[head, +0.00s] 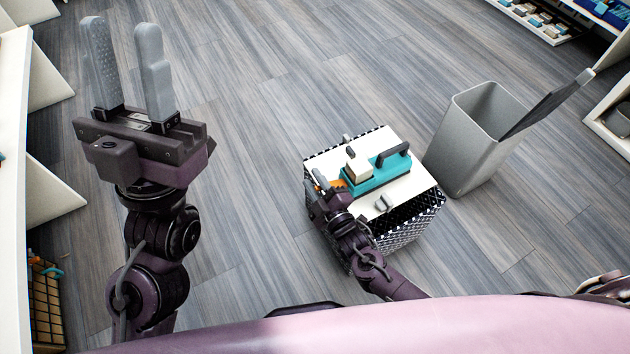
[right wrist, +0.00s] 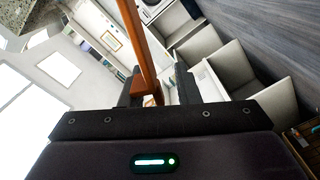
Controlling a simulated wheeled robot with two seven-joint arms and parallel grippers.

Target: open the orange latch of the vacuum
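The vacuum (head: 378,176) is teal with a cream block and a dark handle. It lies on the white top of a black-and-white patterned box (head: 410,222). Its orange latch (head: 339,185) shows at the vacuum's left end, partly hidden by my right gripper (head: 316,182). In the right wrist view, an orange bar (right wrist: 141,50), seemingly the latch, runs between the fingers of my right gripper (right wrist: 160,85), nearer the left finger. A gap shows towards the right finger, so it looks open. My left gripper (head: 128,70) is open and empty, raised at the upper left.
A grey bin (head: 470,145) with a dark flat object (head: 545,105) leaning in it stands right of the box. Small grey pieces (head: 384,203) sit on the box's top. White shelves line the left and right edges.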

